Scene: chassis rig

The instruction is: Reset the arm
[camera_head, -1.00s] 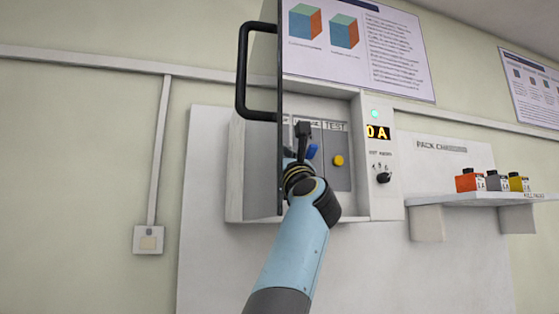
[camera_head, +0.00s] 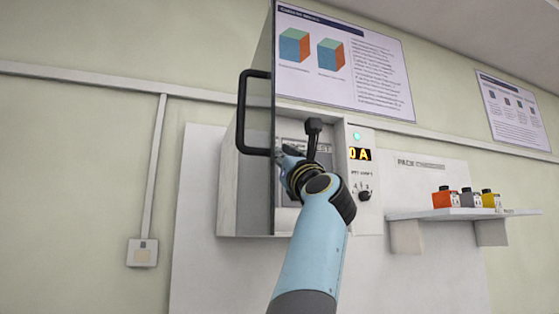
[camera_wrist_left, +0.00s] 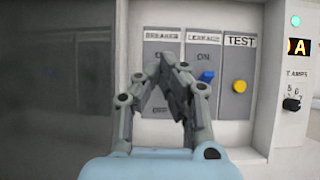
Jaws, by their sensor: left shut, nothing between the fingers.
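My left gripper (camera_head: 284,158) is at the front of the open wall cabinet, in front of its switch panel. In the left wrist view its fingers (camera_wrist_left: 168,62) meet at the tips, shut and empty, and cover part of the BREAKER and LEAKAGE plates. A blue toggle (camera_wrist_left: 207,76) shows on the LEAKAGE plate just right of the fingers. A yellow button (camera_wrist_left: 240,86) sits on the TEST plate further right. The breaker's own lever is hidden behind the fingers. I cannot tell whether the fingertips touch the panel. My right gripper is not in view.
The cabinet door with its black handle (camera_head: 246,112) stands open just left of my gripper. A lit display (camera_head: 360,154), a green lamp (camera_head: 357,136) and a black knob (camera_head: 364,196) are to the right. A shelf (camera_head: 450,214) at right holds small coloured blocks. Posters hang above.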

